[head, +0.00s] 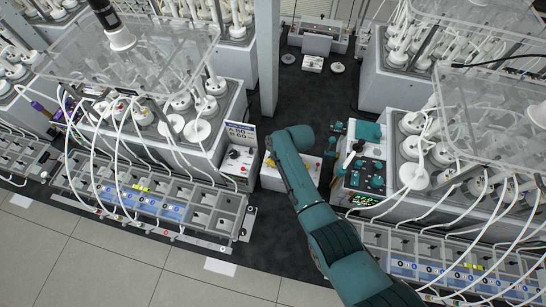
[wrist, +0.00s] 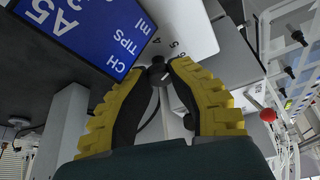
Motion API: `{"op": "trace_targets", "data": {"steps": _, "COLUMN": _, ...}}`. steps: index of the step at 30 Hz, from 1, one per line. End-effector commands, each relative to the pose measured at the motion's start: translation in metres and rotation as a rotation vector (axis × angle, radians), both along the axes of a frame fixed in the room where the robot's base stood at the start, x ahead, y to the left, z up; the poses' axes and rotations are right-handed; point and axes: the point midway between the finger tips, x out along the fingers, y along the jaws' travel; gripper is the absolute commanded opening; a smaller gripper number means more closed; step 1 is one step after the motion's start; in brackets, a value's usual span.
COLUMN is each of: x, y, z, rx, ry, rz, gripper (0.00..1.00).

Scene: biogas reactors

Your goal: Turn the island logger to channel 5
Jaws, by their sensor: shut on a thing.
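The island logger (head: 272,181) is a white box on the dark island top in the head view, partly covered by my arm. In the wrist view its white face (wrist: 190,25) carries small dark numerals, hard to read, beside a dark round knob (wrist: 157,70). My gripper (wrist: 160,74) has its yellow-backed, black-padded fingers closed on the knob from both sides. In the head view my gripper (head: 270,161) is mostly hidden behind my teal wrist, with a bit of yellow showing at the logger. The channel that the knob points to cannot be made out.
A box with a red knob (head: 236,154) is left. A teal-knobbed panel (head: 364,170) is right. Tubed reactors flank the dark aisle.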

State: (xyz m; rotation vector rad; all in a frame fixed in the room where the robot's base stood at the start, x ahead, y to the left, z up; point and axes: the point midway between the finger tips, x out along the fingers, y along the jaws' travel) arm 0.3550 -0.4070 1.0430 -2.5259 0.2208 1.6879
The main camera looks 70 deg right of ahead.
Motion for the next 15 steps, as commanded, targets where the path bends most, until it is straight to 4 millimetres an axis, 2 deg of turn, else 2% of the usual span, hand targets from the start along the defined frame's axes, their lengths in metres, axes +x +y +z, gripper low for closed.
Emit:
{"op": "trace_targets", "data": {"steps": 5, "x": -0.0012, "y": 0.0025, "z": -0.0049, "rx": 0.006, "ry": 0.003, "rz": 0.001, "gripper": 0.00}}
{"op": "trace_targets", "data": {"steps": 6, "x": -0.0013, "y": 0.0026, "z": -0.0050, "rx": 0.006, "ry": 0.003, "rz": 0.001, "gripper": 0.22}}
{"op": "trace_targets", "data": {"steps": 11, "x": -0.0009, "y": 0.0019, "z": -0.0038, "rx": 0.004, "ry": 0.002, "rz": 0.002, "gripper": 0.53}}
{"op": "trace_targets", "data": {"steps": 12, "x": -0.0009, "y": 0.0017, "z": -0.0033, "rx": 0.004, "ry": 0.002, "rz": 0.002, "gripper": 0.56}}
{"op": "trace_targets", "data": {"steps": 15, "x": -0.0007, "y": 0.0011, "z": -0.0023, "rx": 0.003, "ry": 0.001, "rz": 0.001, "gripper": 0.56}}
